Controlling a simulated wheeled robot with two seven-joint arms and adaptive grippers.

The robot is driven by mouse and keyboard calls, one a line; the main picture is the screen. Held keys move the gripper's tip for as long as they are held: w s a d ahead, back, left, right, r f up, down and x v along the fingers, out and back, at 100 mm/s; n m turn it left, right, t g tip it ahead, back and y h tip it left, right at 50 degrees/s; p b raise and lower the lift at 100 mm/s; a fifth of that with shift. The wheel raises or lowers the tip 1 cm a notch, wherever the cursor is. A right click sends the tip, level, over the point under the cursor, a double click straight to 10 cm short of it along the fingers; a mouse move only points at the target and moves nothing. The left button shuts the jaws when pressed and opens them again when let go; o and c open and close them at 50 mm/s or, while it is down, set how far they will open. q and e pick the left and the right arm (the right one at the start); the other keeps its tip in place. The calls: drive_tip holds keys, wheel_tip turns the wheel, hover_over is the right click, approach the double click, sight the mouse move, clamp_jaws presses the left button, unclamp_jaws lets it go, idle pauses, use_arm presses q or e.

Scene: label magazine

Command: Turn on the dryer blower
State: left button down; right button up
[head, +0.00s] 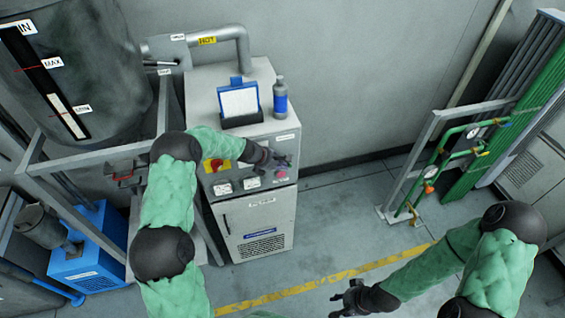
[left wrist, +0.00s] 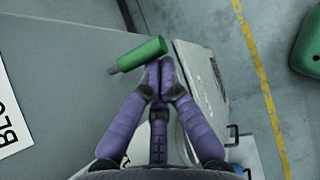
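The dryer cabinet (head: 262,220) is a pale grey box with a sloped control panel on top, in the middle of the head view. My left gripper (head: 281,162) is over the right part of the panel and hides some controls there. In the left wrist view its purple fingers (left wrist: 161,66) converge with tips together. They lie close beside the end of a green cylinder on a grey stub (left wrist: 142,54), which looks like a push button; I cannot tell if they touch. A label starting "BLO" (left wrist: 10,112) is at the left. My right gripper (head: 350,297) is empty, low over the floor, fingers apart.
A blue-framed stand (head: 240,103) and a bottle (head: 280,97) stand on the cabinet top. A metal frame (head: 95,160) with a tank is close at the left.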

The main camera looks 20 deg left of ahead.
use_arm(q)
wheel_tip(320, 180, up, 2)
drive_tip(key=n+g+h+p, duration=0.1)
drive_tip(key=p, duration=0.2)
drive_tip(key=shift+w+r+g+p, duration=0.1)
drive_tip(key=shift+w+g+p, duration=0.05)
drive_tip(key=shift+g+p, duration=0.2)
drive_tip(key=shift+w+a+r, duration=0.1)
drive_tip(key=shift+w+r, duration=0.05)
drive_tip(key=shift+r, duration=0.2)
idle(0.5)
drive_tip(key=v, duration=1.2)
drive_tip(key=shift+a, duration=0.15)
drive_tip(key=shift+f, duration=0.2)
